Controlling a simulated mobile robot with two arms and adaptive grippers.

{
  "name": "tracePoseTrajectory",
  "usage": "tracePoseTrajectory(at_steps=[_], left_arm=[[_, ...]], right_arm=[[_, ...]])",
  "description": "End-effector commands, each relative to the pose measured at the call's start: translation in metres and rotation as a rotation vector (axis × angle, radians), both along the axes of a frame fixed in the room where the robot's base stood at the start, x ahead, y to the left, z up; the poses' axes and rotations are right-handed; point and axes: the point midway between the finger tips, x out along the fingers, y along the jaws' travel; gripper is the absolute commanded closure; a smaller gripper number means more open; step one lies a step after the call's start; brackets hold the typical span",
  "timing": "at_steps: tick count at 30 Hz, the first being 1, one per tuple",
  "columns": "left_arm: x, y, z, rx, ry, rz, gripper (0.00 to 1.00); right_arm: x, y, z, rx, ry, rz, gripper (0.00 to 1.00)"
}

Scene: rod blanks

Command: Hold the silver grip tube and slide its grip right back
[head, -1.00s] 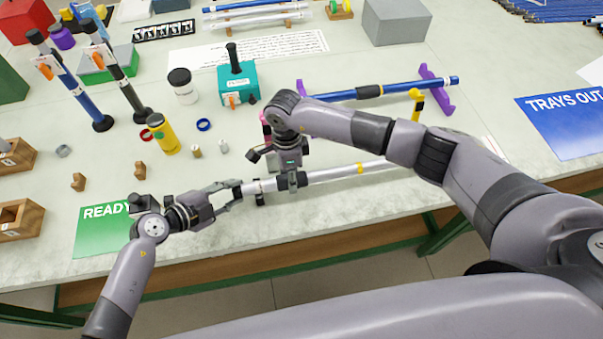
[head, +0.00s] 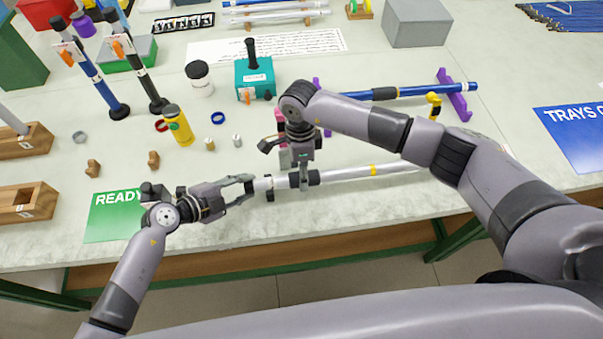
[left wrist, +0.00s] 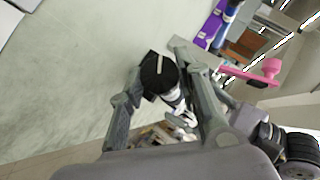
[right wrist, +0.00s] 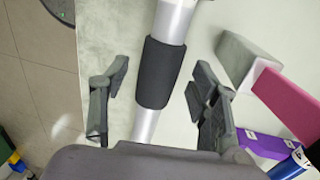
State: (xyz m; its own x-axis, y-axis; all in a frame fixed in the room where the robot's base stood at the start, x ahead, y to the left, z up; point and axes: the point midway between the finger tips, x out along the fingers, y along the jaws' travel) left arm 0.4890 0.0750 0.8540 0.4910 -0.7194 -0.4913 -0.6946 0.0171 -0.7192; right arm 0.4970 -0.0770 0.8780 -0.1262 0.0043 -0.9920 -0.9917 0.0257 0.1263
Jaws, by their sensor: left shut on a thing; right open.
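The silver grip tube (head: 343,174) lies level near the table's front edge, with a yellow band along it. My left gripper (head: 245,186) is shut on its left end. In the left wrist view a black-capped end (left wrist: 160,72) shows between the fingers. The black grip (head: 313,178) is a sleeve around the tube, partly hidden by my right gripper (head: 304,181). In the right wrist view the grip (right wrist: 160,72) lies between the spread fingers, with a gap on both sides. The right gripper is open around it.
A blue tube (head: 412,91) rests on purple stands (head: 455,95) behind. A pink post (head: 282,150) stands close behind my right gripper. A yellow holder (head: 433,101) stands to the right. A green READY mat (head: 112,215) and wooden blocks (head: 153,160) lie left. The table's front right is clear.

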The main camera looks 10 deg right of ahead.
Motion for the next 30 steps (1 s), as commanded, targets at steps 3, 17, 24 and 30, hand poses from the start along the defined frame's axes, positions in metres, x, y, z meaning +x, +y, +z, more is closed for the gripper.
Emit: tracePoseTrajectory(at_steps=[3, 17, 24, 30], left_arm=[[-0.001, 0.0, -0.001, 0.001, 0.002, 0.0, 0.99], [-0.001, 0.0, -0.001, 0.001, 0.001, -0.001, 0.99], [-0.001, 0.0, -0.001, 0.001, 0.001, -0.001, 0.99], [-0.001, 0.0, -0.001, 0.001, 0.001, -0.001, 0.69]], right_arm=[[0.005, -0.001, 0.027, 0.001, -0.006, 0.002, 0.44], [0.013, -0.001, 0.099, 0.0, -0.003, 0.001, 0.44], [0.013, -0.001, 0.103, 0.0, -0.001, 0.001, 0.44], [0.013, -0.001, 0.103, 0.0, -0.001, 0.001, 0.44]])
